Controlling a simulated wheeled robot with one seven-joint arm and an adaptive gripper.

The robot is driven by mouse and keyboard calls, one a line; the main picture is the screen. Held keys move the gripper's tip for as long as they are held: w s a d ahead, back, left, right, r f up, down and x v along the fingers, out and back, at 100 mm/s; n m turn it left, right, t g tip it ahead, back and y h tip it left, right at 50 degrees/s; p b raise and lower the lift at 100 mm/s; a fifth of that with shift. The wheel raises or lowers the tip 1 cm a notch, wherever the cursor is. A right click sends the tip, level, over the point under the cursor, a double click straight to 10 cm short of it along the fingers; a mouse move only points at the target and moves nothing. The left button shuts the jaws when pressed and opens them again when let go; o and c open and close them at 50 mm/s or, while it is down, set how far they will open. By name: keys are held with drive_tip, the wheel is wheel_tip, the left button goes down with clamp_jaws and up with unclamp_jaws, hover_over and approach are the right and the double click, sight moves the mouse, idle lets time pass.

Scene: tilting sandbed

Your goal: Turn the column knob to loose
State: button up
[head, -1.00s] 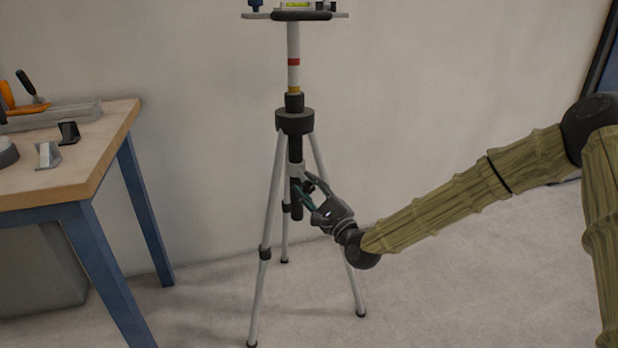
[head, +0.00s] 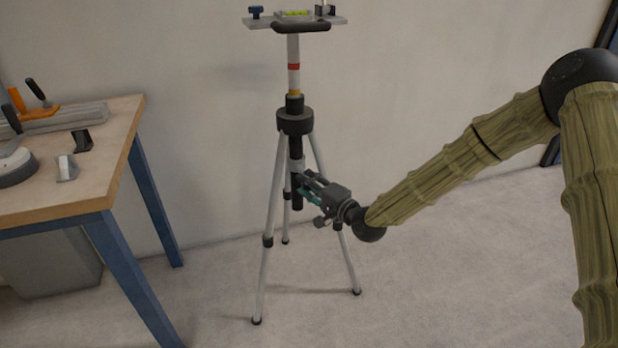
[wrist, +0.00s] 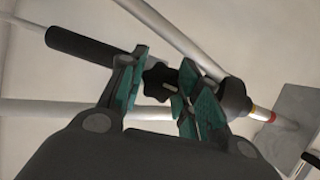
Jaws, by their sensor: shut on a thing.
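The tripod (head: 265,240) stands on the floor in the middle of the head view, its legs spread. Its pale column (head: 293,75) has a red and a yellow band and runs through a black collar (head: 295,121) into a black lower tube (head: 296,203). The column knob (wrist: 158,82) is a black lobed knob, seen in the wrist view between the green finger pads. My gripper (head: 302,187) is beside the lower tube and shut on the knob. In the head view my fingers hide the knob.
A plate with a bubble level (head: 294,15) tops the column. A wooden workbench (head: 110,180) with tools stands at the left, a grey bin (head: 45,260) under it. The wall is close behind the tripod; the floor at the right front is clear.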

drive_tip(key=shift+n+p, duration=0.4)
drive_tip(key=shift+n, duration=0.1)
drive_tip(key=o, duration=1.1)
drive_tip(key=shift+c, duration=0.2)
drive_tip(key=v, duration=1.2)
drive_tip(key=shift+r, duration=0.25)
